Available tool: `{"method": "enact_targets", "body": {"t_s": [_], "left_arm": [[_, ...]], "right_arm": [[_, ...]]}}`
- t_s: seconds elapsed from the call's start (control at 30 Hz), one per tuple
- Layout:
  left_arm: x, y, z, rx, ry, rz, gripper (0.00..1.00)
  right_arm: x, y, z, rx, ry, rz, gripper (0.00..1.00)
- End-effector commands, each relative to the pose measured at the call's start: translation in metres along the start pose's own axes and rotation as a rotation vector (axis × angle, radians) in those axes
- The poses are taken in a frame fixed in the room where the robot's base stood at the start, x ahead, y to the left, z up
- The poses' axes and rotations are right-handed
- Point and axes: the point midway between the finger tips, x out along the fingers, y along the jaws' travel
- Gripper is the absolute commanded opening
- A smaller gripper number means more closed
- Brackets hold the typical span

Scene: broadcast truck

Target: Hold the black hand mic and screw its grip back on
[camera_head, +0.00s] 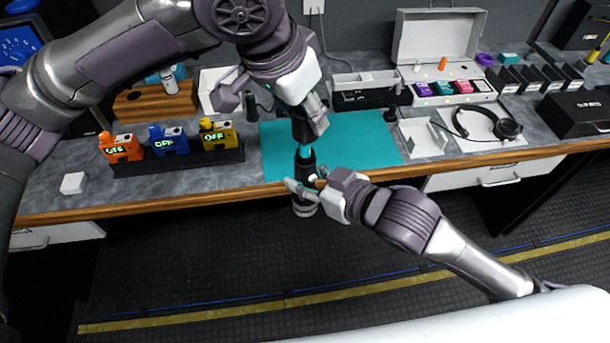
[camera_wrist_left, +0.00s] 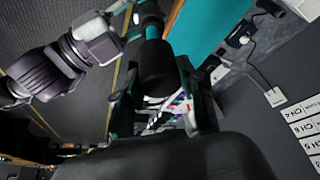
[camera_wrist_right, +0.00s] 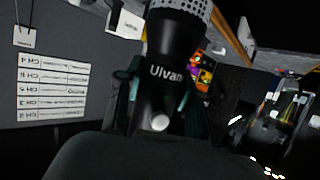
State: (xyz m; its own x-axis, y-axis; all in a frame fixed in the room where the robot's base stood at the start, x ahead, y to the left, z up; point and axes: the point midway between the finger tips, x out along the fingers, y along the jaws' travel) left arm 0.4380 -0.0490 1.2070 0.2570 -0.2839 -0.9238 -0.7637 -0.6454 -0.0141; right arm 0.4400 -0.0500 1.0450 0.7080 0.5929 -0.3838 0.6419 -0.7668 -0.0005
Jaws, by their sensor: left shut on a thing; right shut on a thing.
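The black hand mic (camera_head: 305,165) is upside down in front of the bench edge, its silver grille (camera_head: 304,208) at the bottom. My right gripper (camera_head: 318,187) is shut around the mic body; its lettering and white button show in the right wrist view (camera_wrist_right: 167,73). My left gripper (camera_head: 309,122) is above, shut on the black cylindrical grip (camera_wrist_left: 156,70). The grip lies roughly in line above the mic. A short teal section (camera_head: 304,150) shows between them; I cannot tell whether the threads meet. My left fingers hide part of the grip.
A teal mat (camera_head: 365,140) lies on the bench (camera_head: 215,178) behind the mic. Orange, blue and yellow packs stand in a dark rack (camera_head: 180,161) at left. An open white case (camera_head: 440,45) and a headset (camera_head: 485,122) are at right. The floor in front is clear.

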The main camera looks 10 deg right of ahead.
Motion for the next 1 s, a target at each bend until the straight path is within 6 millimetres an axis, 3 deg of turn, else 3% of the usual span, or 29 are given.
{"method": "enact_targets", "body": {"t_s": [0.3, 1.0], "left_arm": [[0.023, 0.000, 0.010, 0.000, -0.001, 0.000, 0.17], [0.022, 0.001, 0.010, 0.005, 0.007, -0.013, 0.17]], "right_arm": [[0.000, 0.000, -0.002, -0.001, 0.004, 0.000, 0.00], [0.000, 0.000, -0.001, -0.001, 0.003, 0.000, 0.00]]}}
